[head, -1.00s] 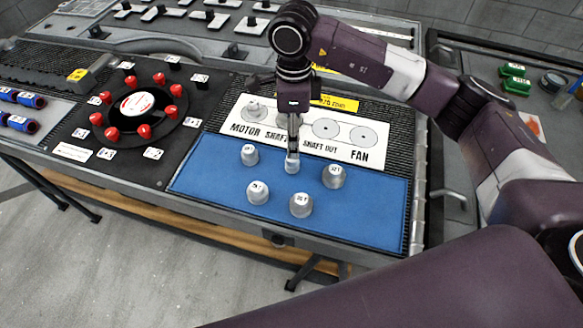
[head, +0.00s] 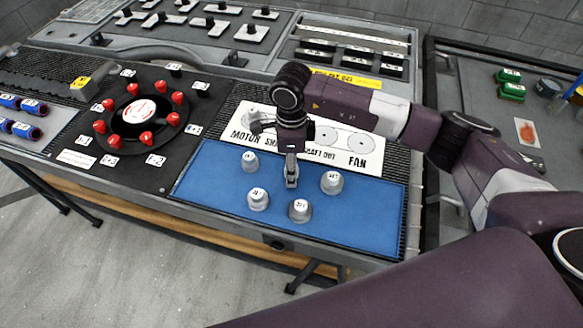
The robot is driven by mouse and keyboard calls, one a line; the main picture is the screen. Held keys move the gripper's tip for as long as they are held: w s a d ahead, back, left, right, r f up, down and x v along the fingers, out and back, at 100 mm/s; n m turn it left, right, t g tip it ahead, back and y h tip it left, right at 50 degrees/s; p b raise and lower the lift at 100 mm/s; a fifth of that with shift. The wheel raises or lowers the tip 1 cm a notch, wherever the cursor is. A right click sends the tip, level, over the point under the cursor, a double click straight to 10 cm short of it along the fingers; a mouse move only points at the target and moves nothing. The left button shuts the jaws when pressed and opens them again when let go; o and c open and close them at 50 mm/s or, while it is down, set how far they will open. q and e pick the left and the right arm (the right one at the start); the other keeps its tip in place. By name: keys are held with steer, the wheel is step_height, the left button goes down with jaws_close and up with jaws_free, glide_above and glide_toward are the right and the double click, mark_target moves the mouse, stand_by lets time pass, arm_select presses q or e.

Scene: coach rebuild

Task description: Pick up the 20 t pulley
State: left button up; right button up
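Silver pulleys with small labels stand on the blue mat (head: 370,215): one at the left (head: 250,162), one at the front left (head: 258,199), one at the front (head: 300,211) and one at the right (head: 332,183). Their labels are too small to read surely, so I cannot confirm which is the 20 t pulley. My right gripper (head: 291,180) points down among them, low over the mat. It covers the spot of the small middle pulley, which is mostly hidden by the fingers. Whether the fingers are closed on it is unclear. My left gripper is out of view.
Behind the mat is a white board (head: 366,159) marked with motor, shaft and fan circles, partly covered by my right arm. A black dial with red knobs (head: 145,139) is at the left. Blue cylinders (head: 22,130) lie farther left. Green blocks (head: 511,91) lie on the right bench.

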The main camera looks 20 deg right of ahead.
steer(key=c, duration=1.2)
steer(key=shift+r, duration=0.1)
